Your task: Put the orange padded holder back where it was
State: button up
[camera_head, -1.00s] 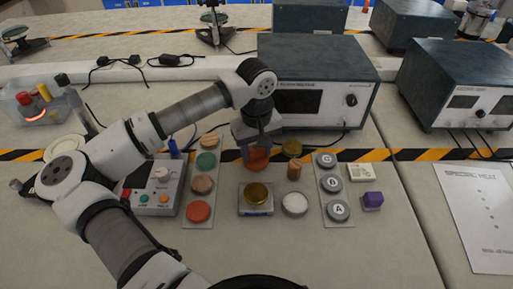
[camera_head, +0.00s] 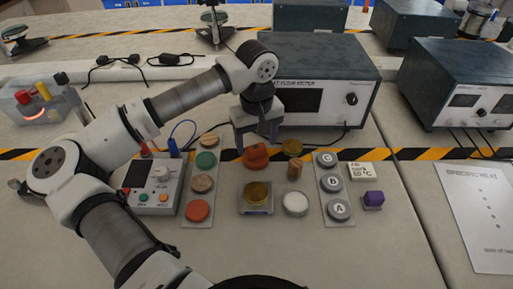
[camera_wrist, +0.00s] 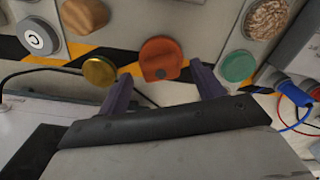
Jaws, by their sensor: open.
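The orange padded holder (camera_head: 256,156) stands on the bench near the striped tape, in front of the large grey meter box. It also shows in the wrist view (camera_wrist: 161,59), between and beyond my fingertips. My gripper (camera_head: 257,138) is open and empty, above and slightly behind the holder. In the wrist view my two dark fingers (camera_wrist: 160,82) are spread apart, and the holder looks clear of both. The holder's underside is hidden.
A green disc (camera_head: 206,160) lies on a strip to the left. A brass weight (camera_head: 257,191) on a square plate is in front. The meter box (camera_head: 318,85) stands close behind.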

aim_at(257, 148)
notch_tip(257, 148, up, 9)
jog(key=shift+b, duration=0.45)
